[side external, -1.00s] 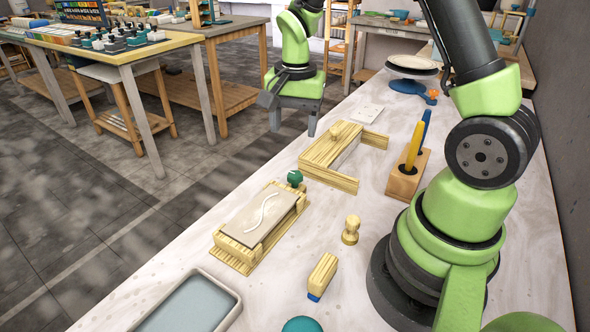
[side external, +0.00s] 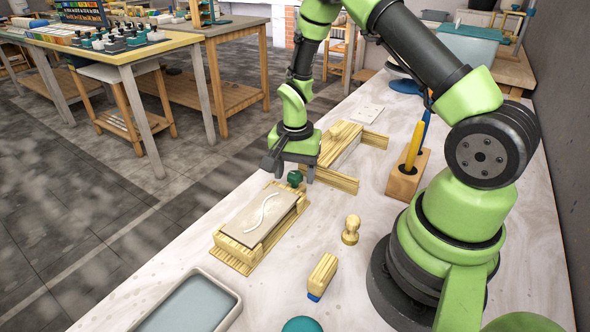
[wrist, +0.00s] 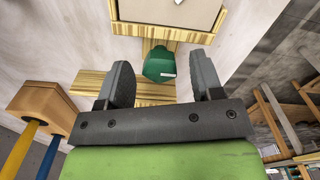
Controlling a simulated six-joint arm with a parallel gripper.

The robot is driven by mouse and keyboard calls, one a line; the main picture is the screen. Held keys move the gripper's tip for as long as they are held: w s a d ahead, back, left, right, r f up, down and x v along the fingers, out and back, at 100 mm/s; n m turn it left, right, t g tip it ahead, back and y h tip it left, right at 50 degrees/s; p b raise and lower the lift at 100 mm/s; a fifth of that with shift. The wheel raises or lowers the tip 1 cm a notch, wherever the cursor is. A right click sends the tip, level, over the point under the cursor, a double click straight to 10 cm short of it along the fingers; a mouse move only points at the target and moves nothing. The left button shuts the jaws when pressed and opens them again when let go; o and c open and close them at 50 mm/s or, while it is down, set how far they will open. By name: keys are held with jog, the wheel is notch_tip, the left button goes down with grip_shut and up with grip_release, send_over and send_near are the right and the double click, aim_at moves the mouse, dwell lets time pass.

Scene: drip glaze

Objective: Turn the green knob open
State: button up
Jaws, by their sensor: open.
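The green knob (side external: 294,178) sits at the far end of a wooden frame (side external: 236,258) that holds a grey slab with a white wavy line (side external: 262,216). In the wrist view the knob (wrist: 160,65) shows between my two fingers, with space on both sides. My gripper (side external: 290,177) is open and points down over the knob. The fingers appear to straddle the knob without touching it; their exact height against it is hard to tell. In the wrist view my gripper (wrist: 165,82) holds nothing.
A wooden frame piece (side external: 340,150) lies just behind my gripper. A wooden holder (side external: 405,178) with a yellow and a blue tool stands to the right. A wooden stamp (side external: 351,230), a wooden block with a blue end (side external: 322,275) and a tray (side external: 190,305) are nearer.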

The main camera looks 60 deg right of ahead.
jog(key=c, duration=0.9)
jog(key=shift+n, duration=0.4)
jog(key=n, duration=0.3)
jog(key=shift+n, duration=0.3)
jog(key=n, duration=0.4)
jog(key=shift+r+n, duration=0.1)
jog(key=shift+n, duration=0.2)
jog(key=n, duration=0.4)
jog(key=shift+n, duration=2.4)
